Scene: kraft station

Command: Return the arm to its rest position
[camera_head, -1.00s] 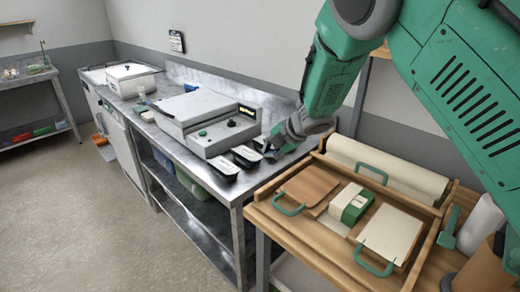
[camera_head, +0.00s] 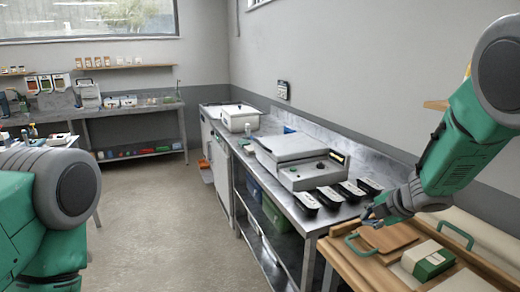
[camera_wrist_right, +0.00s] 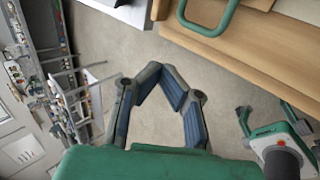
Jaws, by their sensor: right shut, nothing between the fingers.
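My right arm comes in from the right in the head view, green with grey joints. Its gripper (camera_head: 372,215) hangs near the left edge of the wooden tray (camera_head: 470,259), beside the black containers (camera_head: 329,197) on the steel bench. In the right wrist view the gripper (camera_wrist_right: 158,76) has its fingers drawn in, with nothing between them and bare floor behind.
The steel bench (camera_head: 306,226) carries a grey machine (camera_head: 290,158) and a white box (camera_head: 240,118). The tray holds a brown board (camera_head: 388,238) and a green-and-white box (camera_head: 428,260). A green handle (camera_wrist_right: 207,18) shows in the wrist view.

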